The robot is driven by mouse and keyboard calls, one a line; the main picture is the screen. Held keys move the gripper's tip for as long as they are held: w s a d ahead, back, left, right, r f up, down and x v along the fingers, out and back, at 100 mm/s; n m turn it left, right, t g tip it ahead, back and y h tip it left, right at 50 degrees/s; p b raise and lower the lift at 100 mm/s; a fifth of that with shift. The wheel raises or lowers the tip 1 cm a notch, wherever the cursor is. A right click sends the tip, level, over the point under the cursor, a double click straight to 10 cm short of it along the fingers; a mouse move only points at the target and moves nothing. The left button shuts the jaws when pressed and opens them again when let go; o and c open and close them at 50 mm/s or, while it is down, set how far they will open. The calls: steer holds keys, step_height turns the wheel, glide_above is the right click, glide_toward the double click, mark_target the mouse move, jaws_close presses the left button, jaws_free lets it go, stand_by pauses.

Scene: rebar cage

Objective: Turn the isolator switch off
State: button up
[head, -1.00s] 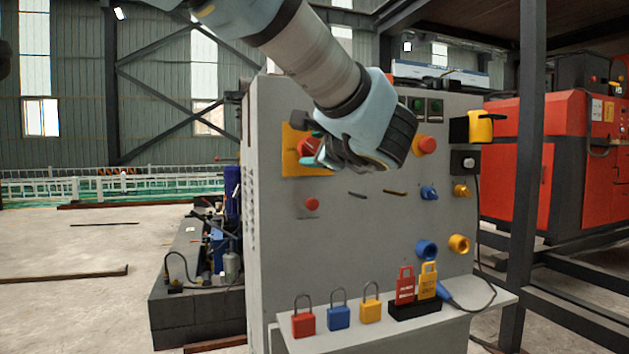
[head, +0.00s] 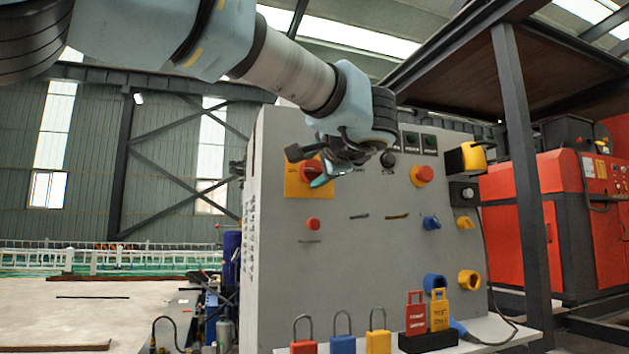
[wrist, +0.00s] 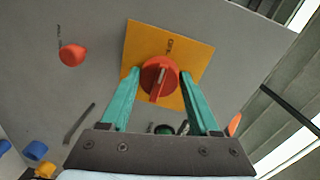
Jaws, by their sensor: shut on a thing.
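The isolator switch is a red rotary knob (wrist: 159,76) on a yellow square plate (wrist: 190,57) on the grey panel. In the head view the knob (head: 309,170) and its plate (head: 293,188) are at the panel's upper left, partly covered by my gripper (head: 311,168). In the wrist view my gripper (wrist: 159,74) has its green fingers on both sides of the knob, shut on it. The knob's raised bar points down and slightly left in that view. The lettering on the plate is too small to read.
A red button (head: 313,224) sits below the switch and a red-on-yellow button (head: 423,175) to its right. Blue and yellow fittings are farther right. Below, a shelf (head: 500,333) carries padlocks and red and yellow tags. A dark post (head: 524,170) stands right of the panel.

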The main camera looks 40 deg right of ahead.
stand_by(0.4)
steer(key=o, duration=1.4)
steer(key=shift+c, duration=0.2)
steer(key=f+v, duration=0.1)
steer(key=v, duration=0.9)
steer(key=shift+s+a+r+p, duration=0.2)
steer(key=shift+s+r+p, duration=0.15)
steer(key=shift+r, duration=0.05)
steer(key=shift+s, duration=0.1)
